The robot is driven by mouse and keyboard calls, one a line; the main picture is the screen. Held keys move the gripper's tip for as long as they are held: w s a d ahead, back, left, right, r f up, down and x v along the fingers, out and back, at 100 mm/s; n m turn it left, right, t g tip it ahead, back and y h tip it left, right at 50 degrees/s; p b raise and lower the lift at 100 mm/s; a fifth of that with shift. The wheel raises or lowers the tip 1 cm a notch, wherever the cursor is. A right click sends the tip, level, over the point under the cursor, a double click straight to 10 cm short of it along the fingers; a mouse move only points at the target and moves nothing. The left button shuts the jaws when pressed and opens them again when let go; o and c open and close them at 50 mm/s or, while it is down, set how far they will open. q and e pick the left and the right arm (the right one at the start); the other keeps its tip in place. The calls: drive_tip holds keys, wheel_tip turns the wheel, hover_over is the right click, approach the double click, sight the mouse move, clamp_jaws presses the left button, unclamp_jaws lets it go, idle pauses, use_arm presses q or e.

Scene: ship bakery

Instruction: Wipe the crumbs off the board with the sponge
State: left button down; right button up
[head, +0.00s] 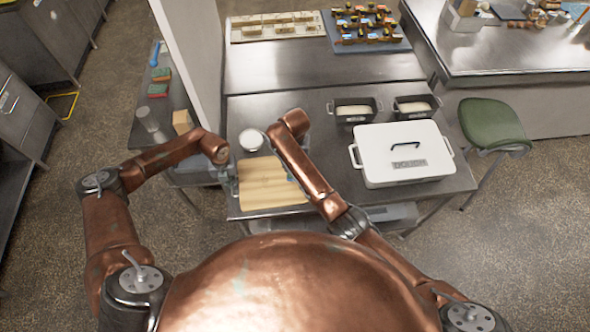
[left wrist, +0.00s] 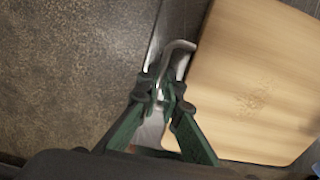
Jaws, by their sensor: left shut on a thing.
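The pale wooden board (head: 268,184) lies on the steel table near its front left corner; it also fills the right of the left wrist view (left wrist: 250,55). Fine brown crumbs (left wrist: 254,100) show as a speckled patch on it. My left gripper (left wrist: 160,98) is beside the board's left edge, shut on a grey bent bar (left wrist: 178,52); I cannot tell what this bar belongs to. In the head view the left gripper (head: 230,182) is small and partly hidden. A yellowish block (head: 182,121), perhaps a sponge, stands on the left side table. My right gripper is hidden behind its arm.
A white lidded box (head: 403,155) and two dark tins (head: 355,110) stand right of the board. A white round container (head: 251,140) is behind the board. The table's middle back is bare.

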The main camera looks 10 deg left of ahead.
drive_tip(key=shift+r, duration=0.2)
use_arm(q)
drive_tip(key=c, duration=2)
unclamp_jaws()
drive_tip(key=shift+c, duration=0.2)
drive_tip(key=shift+r, duration=0.1)
wheel_tip(320, 180, up, 12)
